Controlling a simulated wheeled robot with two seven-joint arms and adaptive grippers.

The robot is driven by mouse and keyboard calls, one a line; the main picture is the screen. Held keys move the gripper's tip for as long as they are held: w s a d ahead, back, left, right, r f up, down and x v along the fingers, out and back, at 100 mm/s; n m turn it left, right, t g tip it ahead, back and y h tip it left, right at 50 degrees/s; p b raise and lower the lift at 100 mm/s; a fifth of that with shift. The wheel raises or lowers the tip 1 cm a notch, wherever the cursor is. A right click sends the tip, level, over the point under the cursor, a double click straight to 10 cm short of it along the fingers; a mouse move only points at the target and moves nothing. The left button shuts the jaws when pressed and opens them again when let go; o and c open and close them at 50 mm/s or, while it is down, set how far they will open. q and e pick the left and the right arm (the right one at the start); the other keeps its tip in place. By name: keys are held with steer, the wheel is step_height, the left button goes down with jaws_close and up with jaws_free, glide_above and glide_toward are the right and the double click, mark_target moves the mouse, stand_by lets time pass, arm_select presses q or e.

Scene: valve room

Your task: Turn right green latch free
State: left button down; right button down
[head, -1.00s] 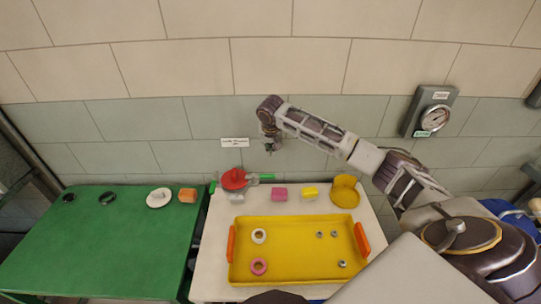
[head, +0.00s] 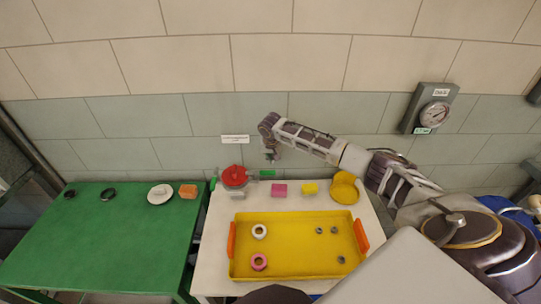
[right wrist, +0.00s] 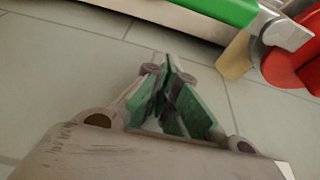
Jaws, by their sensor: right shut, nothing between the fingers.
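The red valve wheel (head: 234,176) stands at the back left of the white table, with a green latch on each side. The right green latch (head: 267,174) sticks out to the right of the wheel. My right gripper (head: 271,158) is just above and behind that latch, pointing down, shut and empty. In the right wrist view, the gripper's green-padded fingers (right wrist: 168,75) meet at the tips. There the green latch (right wrist: 215,8) and part of the red wheel (right wrist: 292,60) show at the top, apart from the fingers. My left gripper is not in view.
A yellow tray (head: 295,274) with orange handles holds rings and nuts in front. Pink (head: 279,190) and yellow (head: 310,188) blocks and a yellow dish (head: 344,190) stand right of the valve. The tiled wall is close behind; a gauge (head: 434,115) hangs at right.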

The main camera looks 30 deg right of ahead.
mark_target(261, 175)
steer(key=shift+s+a+r+p, duration=0.1)
steer(key=shift+s+a+p, duration=0.1)
steer(key=shift+s+a, duration=0.3)
steer(key=shift+s+a+f+p, duration=0.1)
steer(key=shift+s+a+p, duration=0.1)
steer(key=shift+s, duration=0.45)
steer(key=shift+s+a+r+p, duration=0.1)
steer(key=shift+s+a+p, duration=0.1)
steer(key=shift+s+a, duration=0.3)
steer(key=shift+s+d, duration=0.1)
steer(key=shift+d, duration=0.05)
